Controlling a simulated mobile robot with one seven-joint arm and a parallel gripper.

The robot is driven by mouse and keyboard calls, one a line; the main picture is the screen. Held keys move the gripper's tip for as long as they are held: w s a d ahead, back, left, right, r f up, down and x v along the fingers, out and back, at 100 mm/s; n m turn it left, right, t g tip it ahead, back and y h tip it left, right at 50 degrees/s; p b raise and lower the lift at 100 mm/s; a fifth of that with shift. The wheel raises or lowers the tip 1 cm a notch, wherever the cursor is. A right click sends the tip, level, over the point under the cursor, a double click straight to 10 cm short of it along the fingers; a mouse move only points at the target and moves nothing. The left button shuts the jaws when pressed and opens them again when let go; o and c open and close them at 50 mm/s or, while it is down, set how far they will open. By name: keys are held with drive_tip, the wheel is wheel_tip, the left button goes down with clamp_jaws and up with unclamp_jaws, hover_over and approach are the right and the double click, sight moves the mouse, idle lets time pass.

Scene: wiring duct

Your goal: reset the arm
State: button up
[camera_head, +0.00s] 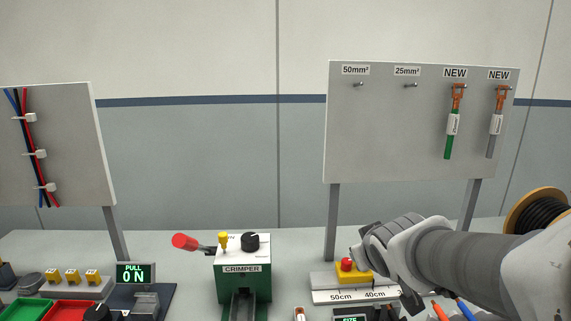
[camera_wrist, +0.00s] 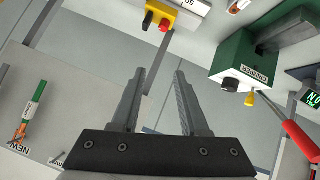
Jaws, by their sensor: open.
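My gripper (camera_wrist: 158,78) shows in the wrist view with its two fingers apart and nothing between them. In the head view my arm reaches in from the lower right, and its wrist end is in front of the right board's legs, just above the yellow box with a red button (camera_head: 347,265). The fingers are hard to make out there. The wrist view looks tilted, with the yellow box (camera_wrist: 157,15) at the top, beyond the fingertips. No object is held.
The green crimper (camera_head: 243,265) with its red-tipped lever (camera_head: 185,242) stands left of my gripper. A left board (camera_head: 75,150) holds cables. A black cable spool (camera_head: 541,213) is at right.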

drive_tip(key=s+a+r+m+g+y+p, duration=0.1)
drive_tip(key=s+m+g, duration=0.2)
drive_tip(key=s, duration=1.6)
drive_tip(key=shift+s+g, duration=0.15)
drive_tip(key=shift+g, duration=0.65)
drive_tip(key=shift+a, duration=0.1)
idle(1.4)
